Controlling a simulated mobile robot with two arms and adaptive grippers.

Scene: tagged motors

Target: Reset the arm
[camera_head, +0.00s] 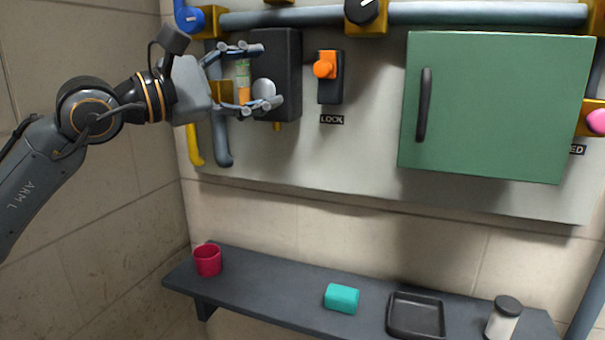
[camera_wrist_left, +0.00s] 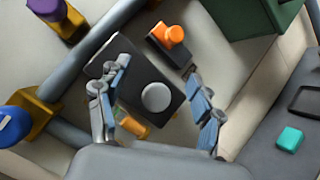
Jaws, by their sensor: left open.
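My left arm comes in from the left in the head view, and its gripper (camera_head: 268,76) is open in front of a dark box (camera_head: 288,62) on the wall panel. The box has a round light-grey button (camera_head: 263,89), which shows between the fingers. In the left wrist view the open fingers (camera_wrist_left: 163,103) frame the box and its grey button (camera_wrist_left: 156,97). A small orange and green cylinder (camera_head: 243,82) shows between the fingers near the palm; I cannot tell if anything touches it. My right gripper is not in view.
An orange knob (camera_head: 324,66) above a LOCK label and a green cabinet (camera_head: 492,105) are on the panel (camera_head: 365,150). Pipes run along its top and left. Below, a shelf (camera_head: 265,285) holds a red cup (camera_head: 208,260), teal block (camera_head: 341,298), black tray (camera_head: 416,333) and white jar (camera_head: 500,325).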

